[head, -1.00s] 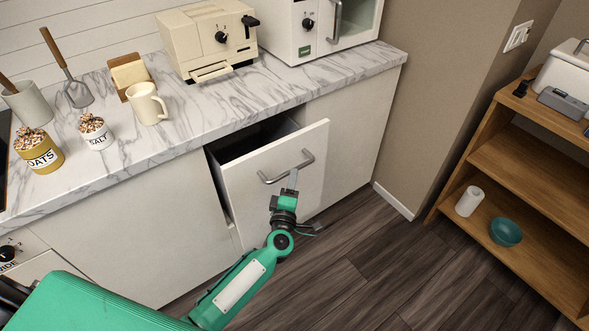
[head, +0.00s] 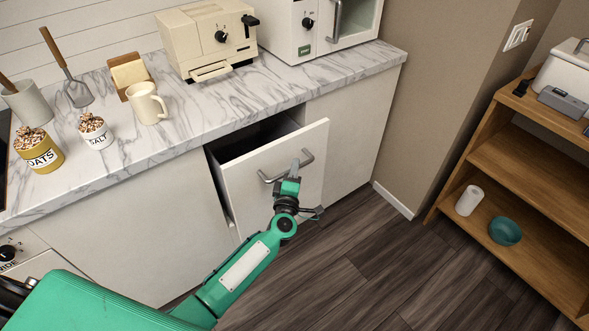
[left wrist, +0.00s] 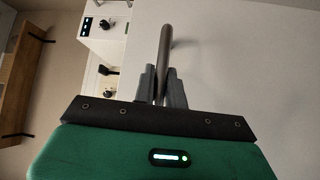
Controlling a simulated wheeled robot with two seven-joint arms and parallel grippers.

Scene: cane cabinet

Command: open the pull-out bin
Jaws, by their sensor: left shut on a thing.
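The pull-out bin's white front (head: 250,180) stands partly out from the cabinet under the marble counter, with a dark gap behind its top edge. Its grey bar handle (head: 306,156) is on the front face. My left gripper (head: 296,170) is at the handle and shut on it. In the left wrist view the handle (left wrist: 164,55) runs between the two fingers (left wrist: 161,85), with the white front (left wrist: 240,70) behind. The inside of the bin is mostly dark. My right gripper is not in view.
The marble counter (head: 200,107) above holds a mug (head: 147,103), jars, a toaster oven (head: 207,38) and a microwave (head: 318,25). A wooden shelf (head: 530,170) stands at the right. The dark wood floor (head: 370,265) before the cabinet is clear.

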